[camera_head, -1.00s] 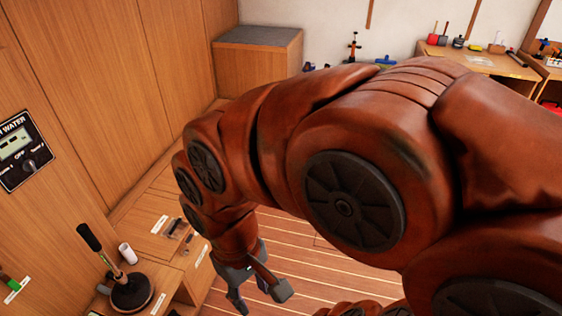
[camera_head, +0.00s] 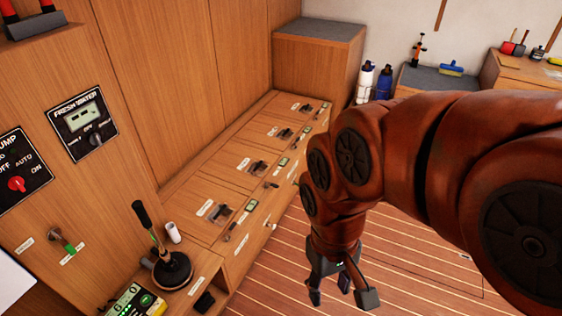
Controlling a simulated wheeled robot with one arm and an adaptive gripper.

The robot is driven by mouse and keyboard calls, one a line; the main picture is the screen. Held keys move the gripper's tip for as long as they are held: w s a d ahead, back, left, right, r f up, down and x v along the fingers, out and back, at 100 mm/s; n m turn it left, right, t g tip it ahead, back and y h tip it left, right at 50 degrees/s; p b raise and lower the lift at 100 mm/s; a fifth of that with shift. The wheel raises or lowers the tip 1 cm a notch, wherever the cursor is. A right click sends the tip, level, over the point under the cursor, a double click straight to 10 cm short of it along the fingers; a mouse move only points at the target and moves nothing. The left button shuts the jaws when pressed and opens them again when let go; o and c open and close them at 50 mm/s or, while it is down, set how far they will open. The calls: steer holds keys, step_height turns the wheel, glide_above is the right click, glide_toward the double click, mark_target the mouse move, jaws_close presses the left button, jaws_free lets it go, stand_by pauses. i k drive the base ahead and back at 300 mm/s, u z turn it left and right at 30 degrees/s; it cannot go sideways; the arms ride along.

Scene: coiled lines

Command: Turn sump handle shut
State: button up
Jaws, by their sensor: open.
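No handle in view carries a label I can read as sump. Several small dark handles with white labels sit along the wooden bench, among them a near one (camera_head: 221,213), a middle one (camera_head: 257,167) and a far one (camera_head: 285,134). A green-tipped handle (camera_head: 66,243) is on the left wooden panel between two small labels. My gripper (camera_head: 341,297) is open and empty, pointing down over the striped floor to the right of the bench, apart from all the handles.
A black-based plunger-like tool (camera_head: 173,270) and a white cylinder (camera_head: 173,232) stand at the near bench end. A fresh water panel (camera_head: 82,122) and a pump panel (camera_head: 20,170) with a red knob are on the left wall. The striped floor (camera_head: 290,250) is clear.

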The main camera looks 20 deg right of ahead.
mark_target(275, 185)
steer(key=k, duration=1.2)
steer(key=z, duration=0.7)
steer(key=i, duration=1)
steer(key=u, duration=0.55)
steer(key=i, duration=0.8)
steer(key=u, duration=0.05)
